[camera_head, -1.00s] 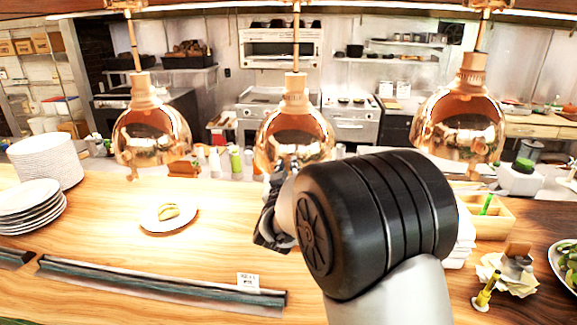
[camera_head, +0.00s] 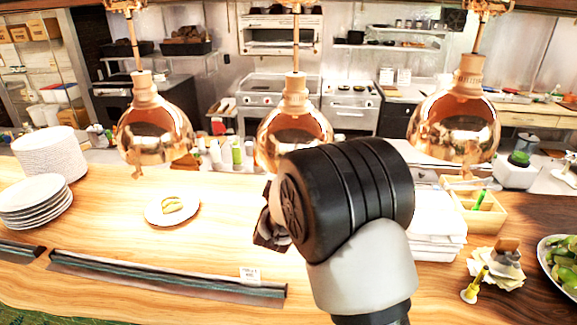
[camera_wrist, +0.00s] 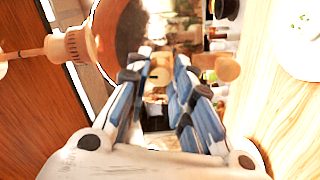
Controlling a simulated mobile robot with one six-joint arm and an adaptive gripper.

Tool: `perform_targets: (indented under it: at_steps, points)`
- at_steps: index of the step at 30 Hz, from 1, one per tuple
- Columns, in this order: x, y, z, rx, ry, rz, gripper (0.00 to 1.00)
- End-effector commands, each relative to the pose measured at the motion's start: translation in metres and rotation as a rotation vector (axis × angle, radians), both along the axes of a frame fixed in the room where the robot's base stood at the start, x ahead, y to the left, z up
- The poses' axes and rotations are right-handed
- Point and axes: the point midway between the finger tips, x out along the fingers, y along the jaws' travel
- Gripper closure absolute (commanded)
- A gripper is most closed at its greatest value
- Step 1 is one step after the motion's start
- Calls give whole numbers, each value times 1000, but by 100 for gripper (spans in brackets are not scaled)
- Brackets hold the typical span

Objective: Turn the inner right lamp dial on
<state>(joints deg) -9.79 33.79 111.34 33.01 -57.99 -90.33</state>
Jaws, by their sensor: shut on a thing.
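Three copper heat lamps hang over the counter in the head view: a left one (camera_head: 155,130), a middle one (camera_head: 292,125) and a right one (camera_head: 455,120). My arm's black wrist covers the space just below the middle lamp's right side. My gripper shows in the wrist view (camera_wrist: 158,72), its blue-grey fingers close together around a small copper-toned piece (camera_wrist: 158,76) at the fingertips, which looks like a dial. A rounded copper knob (camera_wrist: 228,68) lies right of the fingers. The dial's setting cannot be told, and the head view hides the fingertips.
A wooden counter (camera_head: 120,215) runs below the lamps. On it are plate stacks (camera_head: 50,155), a plate with food (camera_head: 172,208), a dark rail (camera_head: 160,277), a wooden box (camera_head: 485,220) and a bowl of greens (camera_head: 562,262).

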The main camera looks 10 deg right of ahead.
Motion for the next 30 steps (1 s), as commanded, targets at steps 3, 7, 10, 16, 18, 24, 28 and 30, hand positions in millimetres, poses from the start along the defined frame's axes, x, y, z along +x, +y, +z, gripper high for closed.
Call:
perform_targets:
  at_steps: [3, 7, 10, 16, 18, 24, 28, 30]
  points:
    - [0, 0, 1, -61, 20, 0, 100]
    - [0, 0, 1, -110, 37, -1, 100]
    - [0, 0, 1, -136, 44, 0, 100]
    - [0, 0, 1, -160, 51, -1, 100]
    - [0, 0, 0, -162, 51, -1, 100]
    - [0, 0, 0, -162, 52, -2, 100]
    - [0, 0, 0, -161, 51, -2, 77]
    - [0, 0, 0, -161, 51, -2, 72]
